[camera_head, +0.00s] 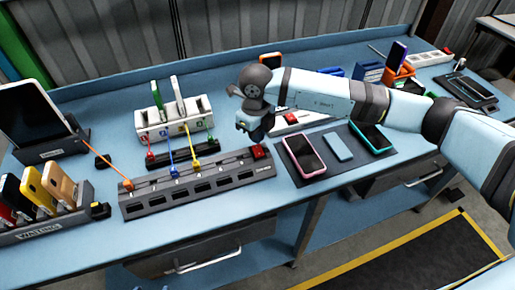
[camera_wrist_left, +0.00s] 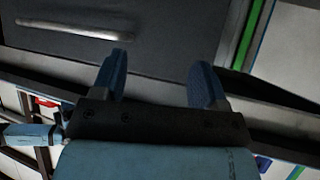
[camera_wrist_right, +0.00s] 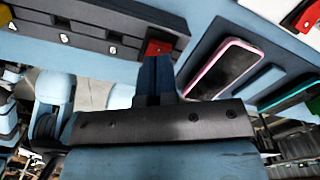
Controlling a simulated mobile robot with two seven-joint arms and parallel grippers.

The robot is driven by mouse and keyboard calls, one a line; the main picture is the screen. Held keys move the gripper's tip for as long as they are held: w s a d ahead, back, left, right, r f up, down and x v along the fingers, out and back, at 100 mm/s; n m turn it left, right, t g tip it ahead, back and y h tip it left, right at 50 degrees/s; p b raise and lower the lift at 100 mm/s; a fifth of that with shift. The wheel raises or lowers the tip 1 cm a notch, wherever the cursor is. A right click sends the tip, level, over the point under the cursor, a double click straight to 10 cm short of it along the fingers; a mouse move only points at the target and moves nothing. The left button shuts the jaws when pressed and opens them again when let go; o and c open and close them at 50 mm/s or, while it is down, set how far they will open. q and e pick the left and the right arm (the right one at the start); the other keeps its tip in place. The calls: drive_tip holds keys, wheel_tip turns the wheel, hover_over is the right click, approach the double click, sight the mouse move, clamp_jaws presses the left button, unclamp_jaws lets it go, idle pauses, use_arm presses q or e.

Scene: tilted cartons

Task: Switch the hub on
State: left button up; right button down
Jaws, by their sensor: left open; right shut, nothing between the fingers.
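The hub (camera_head: 200,184) is a long dark grey strip with a row of sockets on the blue bench. Its red switch (camera_head: 260,151) is at the right end. Orange, blue and yellow cables run to its back edge. My right gripper (camera_head: 256,136) points down just above and behind the red switch. In the right wrist view its fingers (camera_wrist_right: 155,72) are shut and empty, and the switch (camera_wrist_right: 158,48) shows right by their tips. I cannot tell whether they touch. My left gripper (camera_wrist_left: 161,72) is open and empty, seen only in its wrist view, near a drawer front.
A pink-rimmed phone (camera_head: 304,156), a light blue slab (camera_head: 338,147) and a teal-rimmed phone (camera_head: 372,137) lie on a dark mat right of the hub. A white charger block (camera_head: 172,122) stands behind. Phones in a rack (camera_head: 50,222) and a tablet (camera_head: 32,112) are at left.

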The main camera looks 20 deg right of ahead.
sight(257, 146)
drive_tip(key=shift+f, duration=0.25)
idle(0.7)
drive_tip(key=shift+f+b, duration=0.5)
drive_tip(key=shift+b, duration=0.1)
drive_tip(key=shift+f+b, duration=0.5)
drive_tip(key=shift+f, duration=0.2)
idle(0.4)
drive_tip(key=shift+r+p, duration=0.9)
drive_tip(key=shift+r, duration=1)
drive_tip(key=shift+r+p, duration=0.65)
drive_tip(key=shift+r, duration=1)
